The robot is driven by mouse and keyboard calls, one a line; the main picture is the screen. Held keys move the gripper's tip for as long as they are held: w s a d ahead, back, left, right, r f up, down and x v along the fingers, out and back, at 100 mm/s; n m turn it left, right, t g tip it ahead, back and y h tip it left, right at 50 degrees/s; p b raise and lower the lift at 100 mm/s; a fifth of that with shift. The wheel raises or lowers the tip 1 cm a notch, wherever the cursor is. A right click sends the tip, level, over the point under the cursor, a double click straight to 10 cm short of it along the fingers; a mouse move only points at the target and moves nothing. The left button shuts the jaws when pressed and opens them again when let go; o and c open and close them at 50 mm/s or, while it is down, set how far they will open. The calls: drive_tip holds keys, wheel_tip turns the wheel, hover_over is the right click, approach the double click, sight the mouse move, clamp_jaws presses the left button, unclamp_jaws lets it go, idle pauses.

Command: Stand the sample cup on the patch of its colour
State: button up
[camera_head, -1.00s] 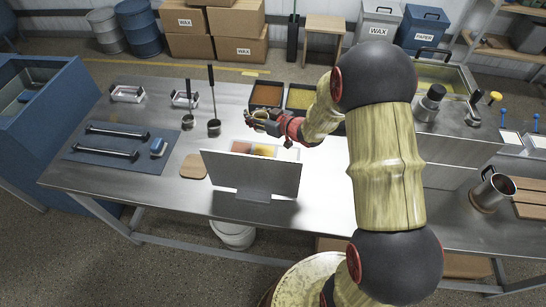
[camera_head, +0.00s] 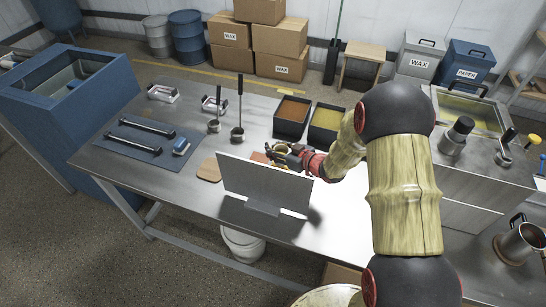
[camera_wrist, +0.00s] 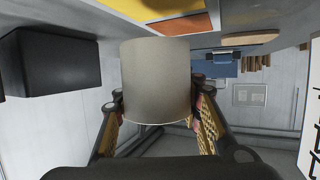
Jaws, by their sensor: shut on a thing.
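My gripper (camera_head: 284,154) is shut on the sample cup (camera_wrist: 157,82), which looks plain pale grey-beige in the wrist view, with one finger on each side. In the head view the cup is small and partly covered by my fingers behind the grey panel. An orange patch (camera_wrist: 184,25) and a yellow patch (camera_wrist: 160,8) lie beyond the cup in the wrist view, partly cut off. The orange patch also shows in the head view (camera_head: 259,157), left of my gripper. The cup looks held above the table; I cannot tell its gap to the surface.
The upright grey panel (camera_head: 262,184) stands just in front of my gripper and hides part of the patch area. Two black trays (camera_head: 291,117) stand behind. A wooden disc (camera_head: 209,169) and ladles (camera_head: 239,132) are to the left. The table's front right is clear.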

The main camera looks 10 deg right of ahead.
drive_tip(key=shift+f+b, duration=0.45)
drive_tip(key=shift+f, duration=1.3)
drive_tip(key=shift+f, duration=0.2)
drive_tip(key=o, duration=1.3)
drive_tip(key=shift+o, duration=0.2)
